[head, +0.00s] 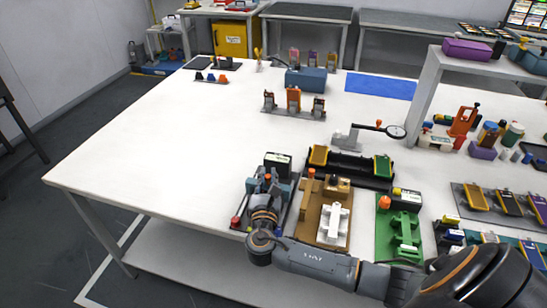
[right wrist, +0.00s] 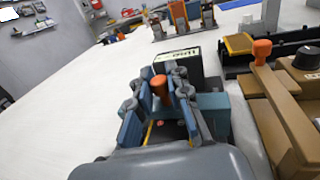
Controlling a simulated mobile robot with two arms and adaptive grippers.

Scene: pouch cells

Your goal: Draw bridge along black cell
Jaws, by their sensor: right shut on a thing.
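My right gripper (head: 264,190) reaches in from the right over the leftmost fixture (head: 240,222). In the right wrist view its blue-padded fingers (right wrist: 160,92) are shut on an orange knob (right wrist: 160,84). The knob's top also shows in the head view (head: 268,177). A teal part, probably the bridge (right wrist: 214,108), shows beside the fingers. A black block with a white label (right wrist: 180,56) stands just beyond them, and shows in the head view (head: 278,163). My gripper and wrist hide most of the black cell's fixture. My left gripper is not in view.
A brown fixture (head: 313,225) with a white bridge (head: 332,220) stands close on the right, then a green one (head: 401,225). A black tray (head: 350,168) lies behind. The white table (head: 160,160) is clear to the left.

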